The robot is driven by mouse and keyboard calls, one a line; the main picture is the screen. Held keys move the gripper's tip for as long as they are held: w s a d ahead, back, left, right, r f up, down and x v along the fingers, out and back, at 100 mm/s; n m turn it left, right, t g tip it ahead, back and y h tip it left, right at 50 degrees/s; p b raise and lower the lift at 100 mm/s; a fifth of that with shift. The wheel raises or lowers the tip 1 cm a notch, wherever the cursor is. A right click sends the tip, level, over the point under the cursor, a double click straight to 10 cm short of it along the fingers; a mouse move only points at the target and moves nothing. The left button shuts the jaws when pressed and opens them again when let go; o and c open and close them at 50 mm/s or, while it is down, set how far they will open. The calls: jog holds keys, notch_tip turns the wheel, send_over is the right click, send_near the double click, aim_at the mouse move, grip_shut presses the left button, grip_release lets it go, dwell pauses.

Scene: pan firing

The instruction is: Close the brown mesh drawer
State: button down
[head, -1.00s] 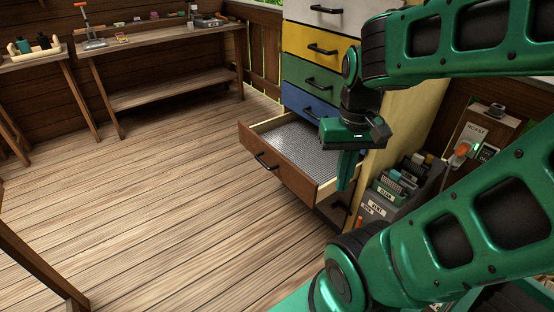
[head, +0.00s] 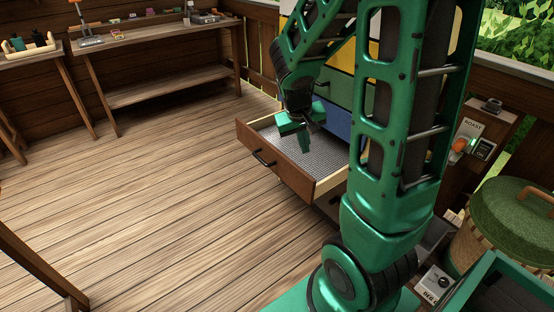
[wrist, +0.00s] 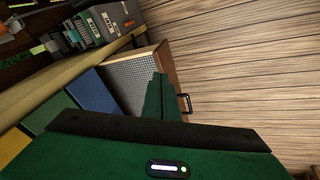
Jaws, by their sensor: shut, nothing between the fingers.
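The brown mesh drawer (head: 283,167) is pulled out of the cabinet, with a wooden front, a black handle (head: 263,159) and a grey mesh bottom. In the wrist view the drawer (wrist: 135,84) lies beyond the fingers, with its handle (wrist: 187,103) at the right. My gripper (head: 307,143) appears over the open drawer in the head view, pointing down. It is shut and empty; its fingers (wrist: 160,100) overlap the drawer's front edge in the wrist view. I cannot tell whether they touch it. My arm hides much of the cabinet in the head view.
The cabinet's blue drawer (head: 338,122) is above the brown one. A roast switch box (head: 473,135) and a green-lidded basket (head: 510,215) stand at the right. A workbench (head: 150,45) stands at the back left. The wooden floor before the drawer is clear.

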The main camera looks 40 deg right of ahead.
jog(key=w+f+n+t+h, duration=0.1)
jog(key=w+f+n, duration=0.1)
jog(key=w+f, duration=0.65)
jog(key=n+t, duration=0.2)
send_near(278, 157)
notch_tip(278, 157, down, 5)
jog(key=shift+d+r+h, duration=0.2)
jog(key=shift+d+h, duration=0.2)
jog(key=shift+d, duration=0.3)
